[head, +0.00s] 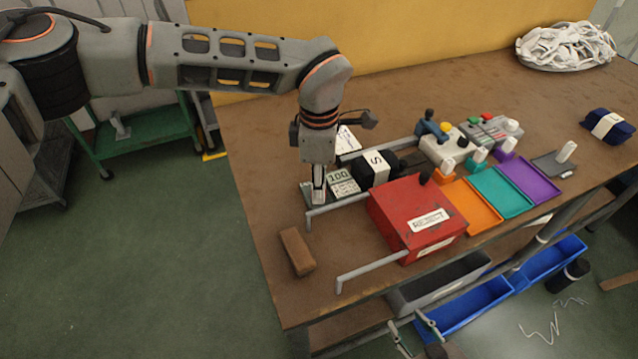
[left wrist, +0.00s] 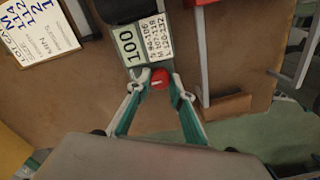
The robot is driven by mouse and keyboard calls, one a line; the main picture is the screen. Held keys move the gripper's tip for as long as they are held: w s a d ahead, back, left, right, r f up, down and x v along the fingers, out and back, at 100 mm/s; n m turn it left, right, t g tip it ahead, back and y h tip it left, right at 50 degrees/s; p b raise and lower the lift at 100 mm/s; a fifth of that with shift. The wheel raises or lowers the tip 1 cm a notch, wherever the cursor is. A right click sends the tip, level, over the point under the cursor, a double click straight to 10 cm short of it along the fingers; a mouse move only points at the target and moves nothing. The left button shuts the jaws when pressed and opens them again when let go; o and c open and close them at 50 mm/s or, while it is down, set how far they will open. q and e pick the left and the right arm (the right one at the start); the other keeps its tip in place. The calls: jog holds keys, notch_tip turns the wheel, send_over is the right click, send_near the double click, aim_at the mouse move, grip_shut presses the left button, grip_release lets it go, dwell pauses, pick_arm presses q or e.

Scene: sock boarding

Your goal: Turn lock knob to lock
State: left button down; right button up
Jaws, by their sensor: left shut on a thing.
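The lock knob (left wrist: 160,79) is a small red knob with a pale mark, seen in the left wrist view beside the size panel (left wrist: 145,43) that reads 100. My left gripper (left wrist: 161,77) is shut on the knob, one pale fingertip on each side. In the head view my left gripper (head: 319,199) points down at the left end of the panel (head: 342,183), and its fingers hide the knob there. My right gripper (head: 405,319) shows at the bottom edge, its fingers apart and empty.
A red box (head: 398,233), a dark roll with a white S band (head: 377,168) and grey rails (head: 352,273) stand close by. A brown block (head: 297,251) lies at the front left. Coloured trays (head: 502,193) are to the right.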

pick_arm(q)
jog(key=c, duration=1.8)
grip_release()
jog(key=shift+r, duration=0.15)
jog(key=shift+r, duration=3.9)
